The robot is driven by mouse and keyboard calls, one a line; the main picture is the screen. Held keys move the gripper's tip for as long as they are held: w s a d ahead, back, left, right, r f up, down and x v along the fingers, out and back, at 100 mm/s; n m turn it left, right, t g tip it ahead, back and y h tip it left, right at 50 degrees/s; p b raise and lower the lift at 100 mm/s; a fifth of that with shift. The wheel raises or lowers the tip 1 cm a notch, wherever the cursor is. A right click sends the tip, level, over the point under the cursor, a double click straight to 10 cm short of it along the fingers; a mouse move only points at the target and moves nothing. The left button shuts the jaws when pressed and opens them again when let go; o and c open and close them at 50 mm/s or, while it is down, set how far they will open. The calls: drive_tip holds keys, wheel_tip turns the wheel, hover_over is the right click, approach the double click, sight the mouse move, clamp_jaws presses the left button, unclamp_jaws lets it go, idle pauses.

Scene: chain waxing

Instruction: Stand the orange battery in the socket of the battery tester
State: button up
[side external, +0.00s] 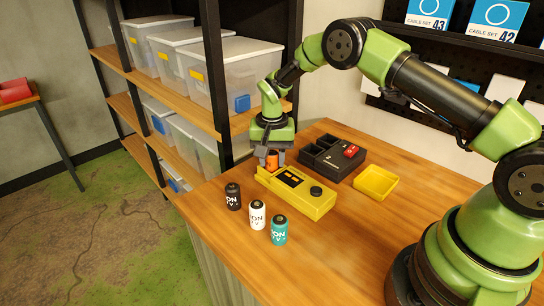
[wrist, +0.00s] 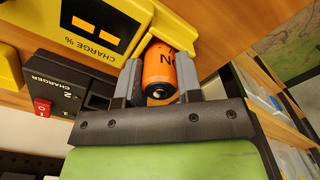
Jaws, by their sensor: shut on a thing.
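The orange battery (side external: 272,161) is upright between the fingers of my gripper (side external: 271,158), at the far left end of the yellow battery tester (side external: 315,203). In the wrist view the orange battery (wrist: 158,68) shows between both fingers of my gripper (wrist: 160,75), its dark terminal end toward the camera. The tester (wrist: 118,57) is at the upper left there, with its "CHARGE %" display. The battery's lower end and the socket are hidden, so I cannot tell whether the battery is in the socket or just above it.
Black (side external: 233,196), white (side external: 257,214) and teal (side external: 279,229) batteries stand left of the tester. A dark charger (side external: 318,170) with a red switch and a yellow tray (side external: 376,183) lie behind it. A shelf with clear bins (side external: 232,75) stands close behind my gripper.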

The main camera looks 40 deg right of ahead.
drive_tip(key=o, duration=0.9)
drive_tip(key=shift+f, duration=0.1)
drive_tip(key=shift+o, duration=0.2)
